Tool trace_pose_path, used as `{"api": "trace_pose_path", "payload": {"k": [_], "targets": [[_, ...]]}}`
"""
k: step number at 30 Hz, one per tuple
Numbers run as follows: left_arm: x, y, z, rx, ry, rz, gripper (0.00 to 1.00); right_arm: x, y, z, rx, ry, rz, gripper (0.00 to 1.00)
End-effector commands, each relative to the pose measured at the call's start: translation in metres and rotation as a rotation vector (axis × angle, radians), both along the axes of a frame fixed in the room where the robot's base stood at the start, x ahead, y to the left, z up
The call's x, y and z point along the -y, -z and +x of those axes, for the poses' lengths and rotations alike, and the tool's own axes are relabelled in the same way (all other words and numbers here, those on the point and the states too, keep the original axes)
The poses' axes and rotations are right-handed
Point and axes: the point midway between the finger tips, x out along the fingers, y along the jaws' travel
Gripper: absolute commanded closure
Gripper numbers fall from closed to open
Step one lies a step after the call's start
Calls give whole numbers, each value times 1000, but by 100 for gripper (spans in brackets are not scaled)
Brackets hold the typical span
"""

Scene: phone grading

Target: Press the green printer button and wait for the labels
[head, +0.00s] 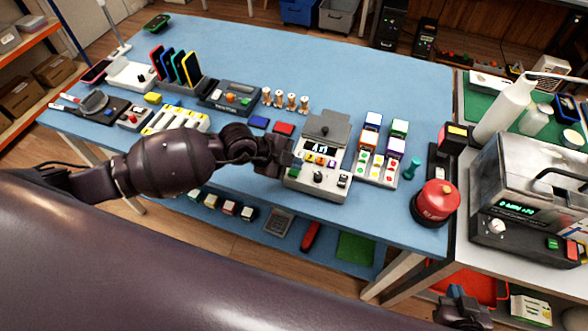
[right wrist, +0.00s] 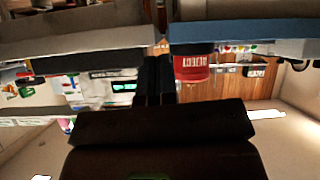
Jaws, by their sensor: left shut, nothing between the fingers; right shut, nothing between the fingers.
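The printer appears to be the pale grey box (head: 318,178) with a lit display and a dark knob, near the front edge of the blue table. Its green button (head: 296,172) shows at the box's left front, partly crowded by my left gripper (head: 287,163). That gripper is shut and empty, with its tips at the box's left side; I cannot tell whether they touch the button. No label is clearly visible. My right gripper (head: 462,303) is low at the bottom right, away from the printer. Its shut, empty fingers show in the right wrist view (right wrist: 154,82).
A red reject bin (head: 436,203) stands at the table's front right corner, beside a green stamp-like piece (head: 412,168). A tray (head: 377,167) with coloured buttons and cubes is right of the printer. A metal machine (head: 530,185) occupies the side bench. Phones (head: 176,67) stand at the back left.

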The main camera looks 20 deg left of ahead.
Motion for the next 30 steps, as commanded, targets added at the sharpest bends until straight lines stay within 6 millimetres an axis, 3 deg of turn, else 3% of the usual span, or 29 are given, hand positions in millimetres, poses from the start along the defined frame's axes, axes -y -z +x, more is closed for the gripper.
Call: {"api": "trace_pose_path", "payload": {"k": [11, 30], "targets": [[0, 7, 0, -1, 1, 0, 100, -2, -12, 10, 26, -6, 1, 100], [0, 11, 0, -1, -1, -1, 100, 1, -2, -2, -4, 1, -2, 100]]}}
